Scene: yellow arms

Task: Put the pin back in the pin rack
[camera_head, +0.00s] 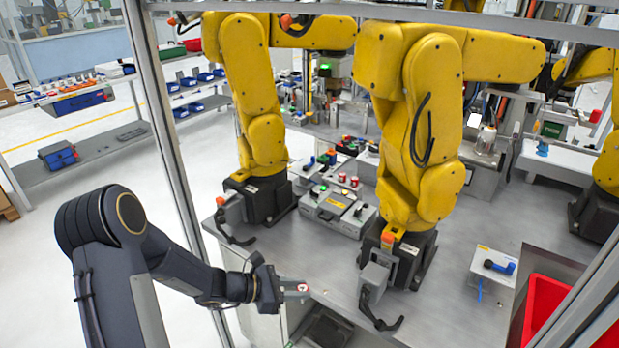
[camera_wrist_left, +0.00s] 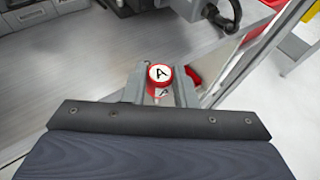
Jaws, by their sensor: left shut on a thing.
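The pin (camera_wrist_left: 160,73) is red with a white top marked with a black A. It sits between the grey fingers of my left gripper (camera_head: 294,289), which is shut on it. In the head view the pin (camera_head: 303,288) is a small red and white spot at the fingertips, above the front edge of the metal table. I cannot tell for sure which thing is the pin rack. Small red-topped pieces (camera_head: 354,182) stand by a grey box (camera_head: 338,208) between the two yellow arms, farther in than my gripper. My right gripper is out of view.
Two large yellow robot arms (camera_head: 262,140) (camera_head: 435,130) stand on the metal table (camera_head: 300,255), with black cables near their bases. A metal frame post (camera_head: 165,120) rises at the left. A red bin (camera_head: 541,305) is at the right. The table between the arm bases has some clear room.

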